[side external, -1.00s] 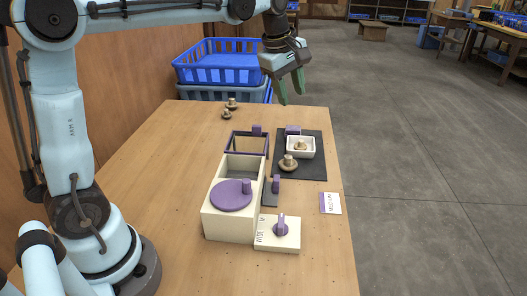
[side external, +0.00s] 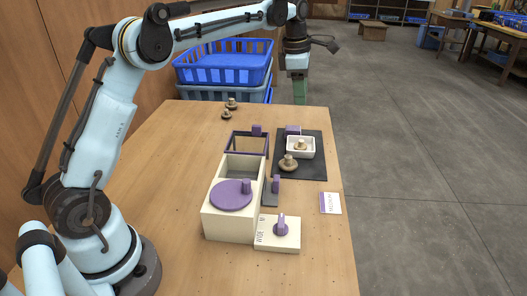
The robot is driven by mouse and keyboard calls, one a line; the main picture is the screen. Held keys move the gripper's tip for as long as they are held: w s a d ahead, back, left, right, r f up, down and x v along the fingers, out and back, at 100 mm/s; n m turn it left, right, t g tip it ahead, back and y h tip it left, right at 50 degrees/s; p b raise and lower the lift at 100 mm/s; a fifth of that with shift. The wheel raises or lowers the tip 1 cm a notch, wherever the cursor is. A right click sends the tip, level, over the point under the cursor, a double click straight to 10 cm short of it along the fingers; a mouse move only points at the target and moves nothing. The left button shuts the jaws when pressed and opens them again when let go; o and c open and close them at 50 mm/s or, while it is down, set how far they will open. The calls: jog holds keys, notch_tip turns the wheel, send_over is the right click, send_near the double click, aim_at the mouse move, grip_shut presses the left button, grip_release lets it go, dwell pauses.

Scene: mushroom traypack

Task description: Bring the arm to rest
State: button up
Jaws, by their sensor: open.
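My gripper (side external: 299,97) is at the far end of the table, in front of the blue crates' right side in the picture. Its green fingers point down at the table's far edge. It holds nothing that I can see. The fingers overlap in this view, so the gap between them is hidden.
The wooden table (side external: 150,190) bears a cream box (side external: 230,222) with a purple lid, a cream block (side external: 277,243) with a purple knob, a purple frame (side external: 247,133), and a dark mat (side external: 314,172) with a white tray (side external: 311,153) and mushrooms. Blue crates (side external: 222,70) stand behind.

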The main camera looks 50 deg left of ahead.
jog(key=shift+w+a+f+n, duration=0.3)
jog(key=shift+w+f+n, duration=0.2)
jog(key=shift+n, duration=0.3)
jog(key=shift+s, duration=0.1)
